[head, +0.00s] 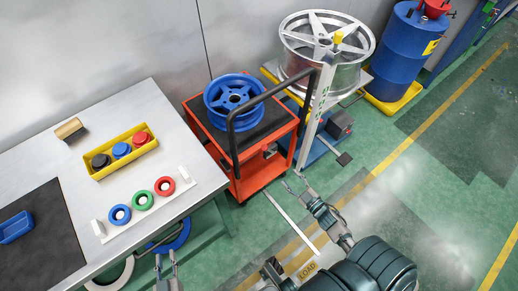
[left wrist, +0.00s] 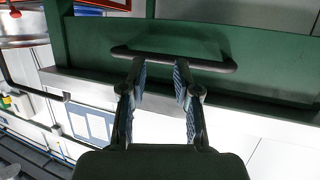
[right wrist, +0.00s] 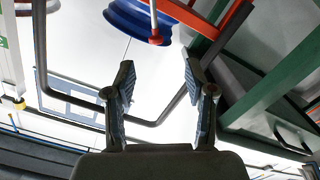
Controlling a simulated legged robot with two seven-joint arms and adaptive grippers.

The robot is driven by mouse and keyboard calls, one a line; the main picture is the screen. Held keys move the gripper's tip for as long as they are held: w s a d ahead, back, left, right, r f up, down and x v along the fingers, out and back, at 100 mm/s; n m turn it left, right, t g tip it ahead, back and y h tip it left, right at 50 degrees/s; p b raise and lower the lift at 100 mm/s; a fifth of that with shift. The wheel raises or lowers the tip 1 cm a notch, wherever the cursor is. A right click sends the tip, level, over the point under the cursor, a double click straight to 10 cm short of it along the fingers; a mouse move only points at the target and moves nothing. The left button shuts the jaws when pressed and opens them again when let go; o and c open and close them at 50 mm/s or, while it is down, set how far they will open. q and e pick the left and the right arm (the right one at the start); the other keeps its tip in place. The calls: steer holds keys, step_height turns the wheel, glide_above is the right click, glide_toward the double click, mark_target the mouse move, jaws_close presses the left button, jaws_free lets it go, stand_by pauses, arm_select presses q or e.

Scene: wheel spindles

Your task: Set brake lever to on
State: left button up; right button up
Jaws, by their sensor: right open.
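No part is clearly recognisable as the brake lever. In the right wrist view a thin pale rod with a red tip (right wrist: 155,38) shows in front of the blue wheel (right wrist: 135,18); I cannot tell whether it is the lever. My right gripper (head: 296,183) is open and empty, right of the orange cart (head: 262,176) and in front of the wheel stand. It also shows in the right wrist view (right wrist: 157,75), its fingers apart. My left gripper (head: 165,257) is open at the table's front edge. In the left wrist view (left wrist: 159,72) its fingers are apart before a black handle (left wrist: 172,58).
The cart carries the blue wheel and has a black handle frame (head: 270,95). A silver wheel (head: 325,42) stands behind it, beside a pale upright post (head: 318,105). The table (head: 55,150) holds a yellow tray (head: 95,172) and coloured rings. Green floor (head: 395,165) is open at right.

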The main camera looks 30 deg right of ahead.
steer(key=w+r, duration=0.2)
steer(key=b, duration=0.2)
glide_toward(264, 147)
steer(key=w+f, duration=0.1)
steer(key=shift+n+t+y, duration=0.3)
steer(key=w, duration=0.2)
steer(key=w+b, duration=0.1)
steer(key=w, duration=0.5)
steer(key=shift+f, duration=0.35)
steer(key=shift+w+a+r, duration=0.1)
steer(key=shift+w, duration=0.4)
arm_select(q)
step_height(264, 147, up, 11)
steer(key=d+t+h, duration=0.1)
steer(key=t, duration=0.6)
steer(key=shift+f+h, duration=0.2)
steer(key=shift+h, duration=0.2)
arm_select(e)
steer(key=shift+a+r, duration=0.1)
steer(key=shift+a, duration=0.05)
arm_select(q)
steer(key=shift+w, duration=0.1)
steer(key=shift+d, duration=0.1)
arm_select(e)
jaws_close()
